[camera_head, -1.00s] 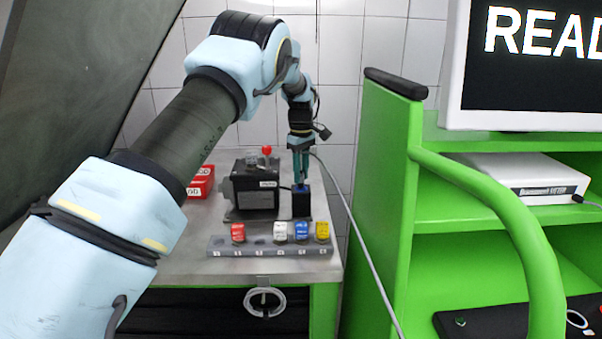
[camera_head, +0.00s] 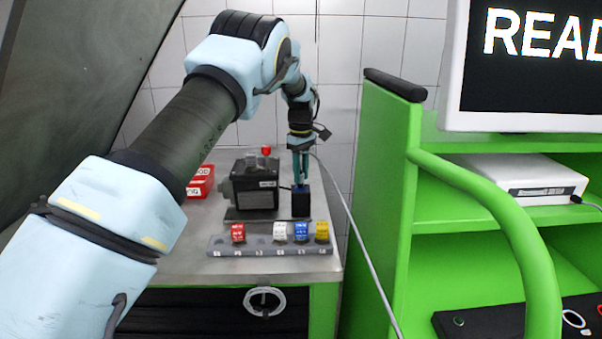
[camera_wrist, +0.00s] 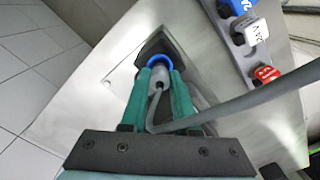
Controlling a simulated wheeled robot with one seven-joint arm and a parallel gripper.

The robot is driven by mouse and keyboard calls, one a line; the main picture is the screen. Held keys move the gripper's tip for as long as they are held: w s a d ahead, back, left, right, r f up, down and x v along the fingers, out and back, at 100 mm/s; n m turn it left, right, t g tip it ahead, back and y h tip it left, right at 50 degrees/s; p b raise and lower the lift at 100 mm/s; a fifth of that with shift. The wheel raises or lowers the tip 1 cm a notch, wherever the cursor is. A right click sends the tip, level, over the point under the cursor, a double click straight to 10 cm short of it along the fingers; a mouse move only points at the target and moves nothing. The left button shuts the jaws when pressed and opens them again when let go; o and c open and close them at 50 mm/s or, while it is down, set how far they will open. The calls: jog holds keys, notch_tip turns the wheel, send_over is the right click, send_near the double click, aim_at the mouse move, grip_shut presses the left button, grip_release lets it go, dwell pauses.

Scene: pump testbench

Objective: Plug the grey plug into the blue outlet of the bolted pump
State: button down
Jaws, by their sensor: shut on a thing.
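My gripper (camera_head: 300,172) points straight down over the black block (camera_head: 301,204) at the right of the pump (camera_head: 255,187). Its green fingers are shut on the grey plug (camera_wrist: 156,80), which shows in the wrist view with its cable bending back. The blue outlet (camera_wrist: 146,59) is a ring around the far end of the plug in that view, and a little blue (camera_head: 300,187) shows under the fingertips in the head view. The plug looks in line with the ring. The fingers hide how deep it sits.
A numbered rack (camera_head: 265,246) with red, white, blue and yellow blocks lies at the front of the metal table (camera_head: 200,266). Red boxes (camera_head: 201,182) stand behind left. A green cart (camera_head: 380,200) with a "READ" screen (camera_head: 535,60) is at right. The cable (camera_head: 350,215) runs down between table and cart.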

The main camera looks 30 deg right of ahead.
jog(key=shift+f+b, duration=0.5)
jog(key=shift+f, duration=0.55)
dwell(0.4)
jog(key=shift+c, duration=0.9)
grip_release()
jog(key=shift+r+p, duration=0.7)
jog(key=shift+r, duration=3.3)
